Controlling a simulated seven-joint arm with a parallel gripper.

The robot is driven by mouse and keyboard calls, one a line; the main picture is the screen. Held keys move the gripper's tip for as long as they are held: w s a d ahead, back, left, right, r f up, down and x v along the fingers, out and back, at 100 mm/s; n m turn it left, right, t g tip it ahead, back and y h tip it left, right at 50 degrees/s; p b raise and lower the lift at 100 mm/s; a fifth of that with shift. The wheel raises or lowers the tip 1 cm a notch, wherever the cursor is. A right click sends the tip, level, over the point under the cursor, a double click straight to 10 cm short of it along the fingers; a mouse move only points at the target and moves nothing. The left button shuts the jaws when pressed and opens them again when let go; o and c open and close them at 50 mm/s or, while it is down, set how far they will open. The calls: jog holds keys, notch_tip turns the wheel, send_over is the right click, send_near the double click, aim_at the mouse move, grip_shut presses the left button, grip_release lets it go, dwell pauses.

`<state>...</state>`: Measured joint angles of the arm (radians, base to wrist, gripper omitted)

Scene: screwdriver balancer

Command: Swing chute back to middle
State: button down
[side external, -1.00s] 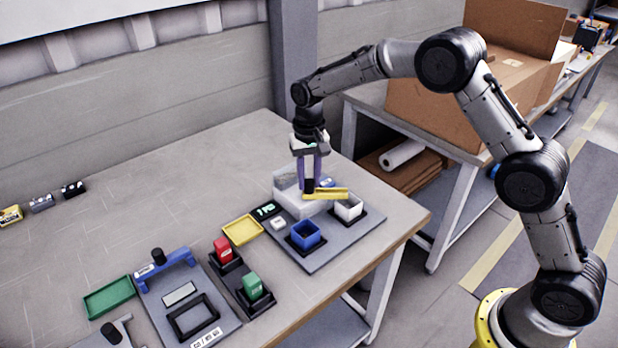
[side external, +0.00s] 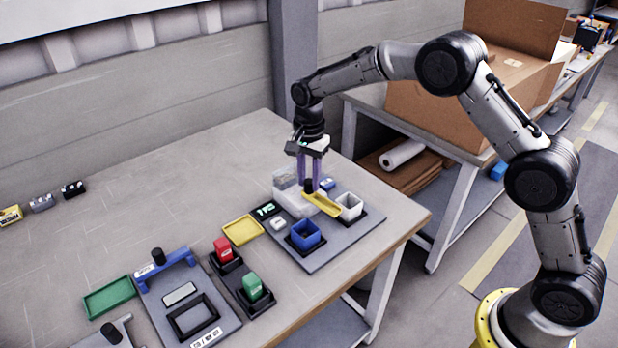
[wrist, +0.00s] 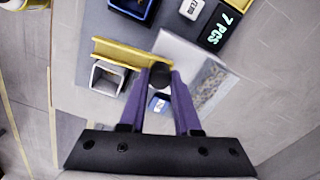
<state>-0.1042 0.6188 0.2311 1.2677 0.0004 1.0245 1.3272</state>
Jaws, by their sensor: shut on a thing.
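The yellow chute (side external: 324,204) has a black knob (side external: 308,186) at its inner end. My gripper (side external: 310,178) is shut on this knob with its purple fingers; the wrist view shows the knob (wrist: 158,76) between the fingertips. The chute's free end points to the lower right, toward the gap between the blue bin (side external: 306,236) and the white bin (side external: 349,207). In the wrist view the chute (wrist: 122,51) runs left, closer to the white bin (wrist: 107,77) than to the blue bin (wrist: 135,8).
A clear box on a white block (side external: 287,190) stands behind the chute. A small display (wrist: 223,25) reads "7 PCS", beside a white button (side external: 278,223). A small blue item (side external: 327,184) sits behind the chute. A yellow tray (side external: 242,230) lies left of the grey board.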

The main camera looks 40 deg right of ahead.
jog(key=shift+r+m, duration=0.15)
jog(key=shift+m, duration=0.35)
jog(key=c, duration=0.6)
grip_release()
notch_tip(320, 180, up, 14)
jog(key=shift+f, duration=0.15)
